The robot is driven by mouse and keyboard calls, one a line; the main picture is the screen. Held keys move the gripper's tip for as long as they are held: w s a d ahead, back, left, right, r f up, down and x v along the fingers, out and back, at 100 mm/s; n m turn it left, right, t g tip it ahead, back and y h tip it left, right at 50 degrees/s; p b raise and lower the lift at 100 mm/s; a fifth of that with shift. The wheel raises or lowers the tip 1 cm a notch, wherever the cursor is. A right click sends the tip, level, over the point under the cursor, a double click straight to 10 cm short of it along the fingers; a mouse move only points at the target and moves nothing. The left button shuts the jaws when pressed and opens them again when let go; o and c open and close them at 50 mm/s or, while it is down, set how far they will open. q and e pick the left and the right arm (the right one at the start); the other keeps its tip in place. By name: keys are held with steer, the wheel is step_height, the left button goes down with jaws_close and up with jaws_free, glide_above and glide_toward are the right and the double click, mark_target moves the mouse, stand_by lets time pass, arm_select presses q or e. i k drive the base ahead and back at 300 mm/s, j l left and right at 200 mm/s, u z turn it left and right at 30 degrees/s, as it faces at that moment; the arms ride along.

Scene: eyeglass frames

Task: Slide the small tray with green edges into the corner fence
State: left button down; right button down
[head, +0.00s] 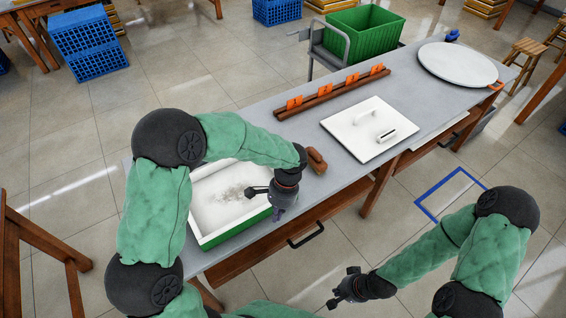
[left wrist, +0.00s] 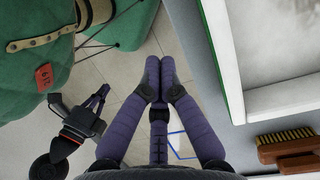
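The tray with green edges (head: 205,243) lies on the left end of the grey table. It has white rims, a green outer wall and grey smudges on its white floor. It also shows in the left wrist view (left wrist: 223,50). My left gripper (head: 278,214) points down by the tray's near right corner, apart from the tray. In the left wrist view its tips (left wrist: 160,66) are together and empty, against the floor beside the table edge. My right gripper (head: 333,303) is empty over the floor; its fingertips look together. I cannot make out a corner fence with certainty.
A wooden brush (head: 316,160) lies right of the tray. Beyond it are a white lid-like panel with a handle (head: 358,143), a brown rail with orange clips (head: 335,92) and a round white board (head: 457,63).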

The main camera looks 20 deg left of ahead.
mark_target(221, 210)
steer(key=i, duration=0.95)
